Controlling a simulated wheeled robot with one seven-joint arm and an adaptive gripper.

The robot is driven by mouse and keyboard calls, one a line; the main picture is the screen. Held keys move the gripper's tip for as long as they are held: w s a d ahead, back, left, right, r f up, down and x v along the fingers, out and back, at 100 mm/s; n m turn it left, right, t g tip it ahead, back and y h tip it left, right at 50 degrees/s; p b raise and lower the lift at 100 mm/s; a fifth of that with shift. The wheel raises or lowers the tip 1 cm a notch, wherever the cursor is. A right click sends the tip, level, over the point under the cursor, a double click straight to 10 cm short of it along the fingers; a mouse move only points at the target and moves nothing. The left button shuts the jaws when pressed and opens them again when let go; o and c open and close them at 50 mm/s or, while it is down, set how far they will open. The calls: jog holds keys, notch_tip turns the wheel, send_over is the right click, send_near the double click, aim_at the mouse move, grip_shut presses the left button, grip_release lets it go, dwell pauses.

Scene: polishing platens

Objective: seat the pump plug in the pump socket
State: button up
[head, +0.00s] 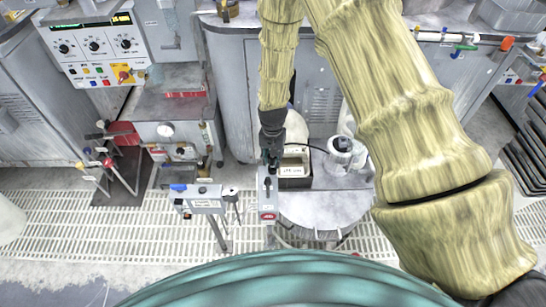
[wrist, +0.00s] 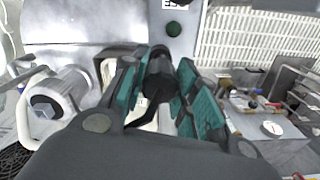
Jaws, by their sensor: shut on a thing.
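My gripper (head: 270,157) hangs at the end of my arm over the round grey table; in the wrist view its teal-padded fingers (wrist: 160,88) are shut on a dark, rounded plug (wrist: 158,82). I take this to be the pump plug; its tip is hidden. A black cable (head: 305,147) runs from near the gripper toward the white pump (head: 342,150). A narrow grey panel box (head: 268,200) with a red label stands just below the gripper in the head view.
A dark-rimmed bin (head: 296,183) with a white label is close right of the gripper. The pump also shows in the wrist view (wrist: 60,92). A small labelled stand (head: 200,197) is to the left. Grated floor (head: 110,220) lies around the table.

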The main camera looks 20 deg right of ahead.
aim_at(272, 163)
jog(key=shift+f+b, duration=0.65)
jog(key=shift+f, duration=1)
jog(key=o, duration=1.1)
jog(key=shift+r, duration=6)
